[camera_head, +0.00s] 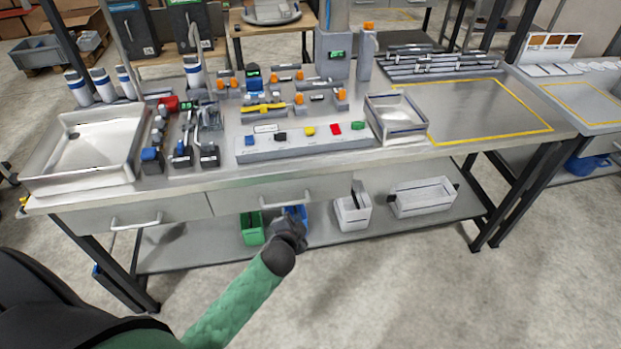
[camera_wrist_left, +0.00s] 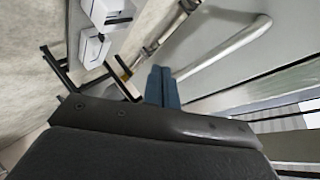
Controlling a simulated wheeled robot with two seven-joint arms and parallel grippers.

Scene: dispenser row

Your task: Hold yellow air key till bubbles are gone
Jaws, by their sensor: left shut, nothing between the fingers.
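The yellow key (camera_head: 309,130) sits on the pale key panel (camera_head: 262,154) at the front of the workbench, between a black key (camera_head: 280,136) and a red key (camera_head: 335,128). My left gripper (camera_head: 292,222) is well below and in front of the panel, near the bench's drawer front and lower shelf, not touching the key. In the left wrist view its two blue-grey fingers (camera_wrist_left: 162,86) are together with nothing between them. Bubbles cannot be made out at this size. My right gripper is not in view.
A drawer with a long handle (camera_wrist_left: 228,46) is close to my left gripper. Green (camera_head: 252,228) and white bins (camera_head: 352,212) stand on the lower shelf. Trays (camera_head: 125,112) flank the fittings on the bench. The yellow-outlined area (camera_head: 485,110) at the right is clear.

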